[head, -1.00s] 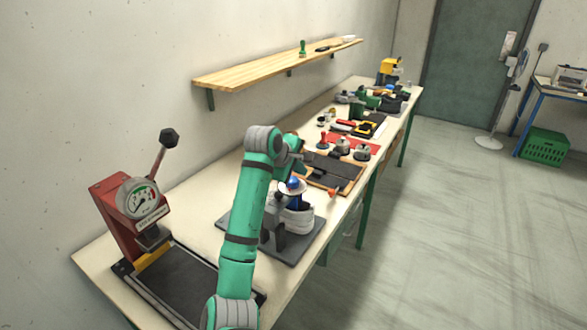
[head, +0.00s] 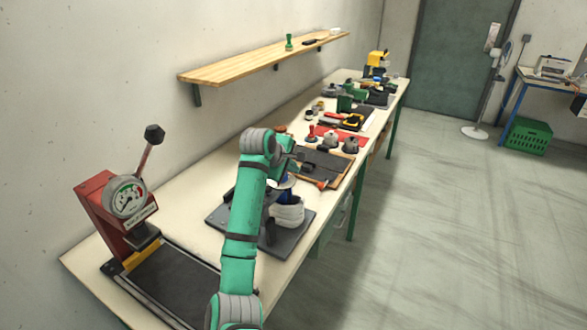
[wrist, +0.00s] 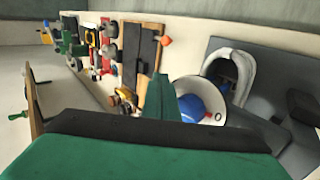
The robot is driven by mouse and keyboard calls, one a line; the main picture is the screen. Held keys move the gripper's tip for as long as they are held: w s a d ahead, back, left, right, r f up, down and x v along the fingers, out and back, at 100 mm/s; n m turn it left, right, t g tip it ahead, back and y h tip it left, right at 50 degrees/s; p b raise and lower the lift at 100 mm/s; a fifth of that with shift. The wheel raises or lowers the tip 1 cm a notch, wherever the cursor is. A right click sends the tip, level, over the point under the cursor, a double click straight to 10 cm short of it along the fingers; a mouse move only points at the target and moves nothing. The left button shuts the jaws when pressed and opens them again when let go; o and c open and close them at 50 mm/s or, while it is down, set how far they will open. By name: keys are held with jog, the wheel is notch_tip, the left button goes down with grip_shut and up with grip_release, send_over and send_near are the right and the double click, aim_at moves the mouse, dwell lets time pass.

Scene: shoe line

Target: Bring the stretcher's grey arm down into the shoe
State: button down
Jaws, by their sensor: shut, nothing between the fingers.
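The stretcher stands on a dark grey base plate (head: 271,246) on the bench. A pale shoe (head: 289,212) sits on it; in the wrist view the shoe (wrist: 207,62) has its opening facing the camera. Blue parts (head: 284,183) show above the shoe, and in the wrist view a blue dome (wrist: 206,101) with a white flange lies close beside my gripper. A dark grey part (wrist: 302,106) stands at the right edge; I cannot tell whether it belongs to the grey arm. My gripper (wrist: 164,90) is shut and empty near the blue dome; contact is unclear. My arm hides part of the stretcher.
A red press with a dial (head: 126,200) and lever stands at the near left. A wooden-edged board (head: 328,165) and several tools lie farther along the bench. A wooden shelf (head: 260,60) hangs above.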

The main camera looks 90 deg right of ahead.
jog(key=shift+r, duration=0.15)
notch_tip(320, 180, up, 14)
dwell(0.4)
jog(key=shift+w, duration=0.1)
dwell(0.5)
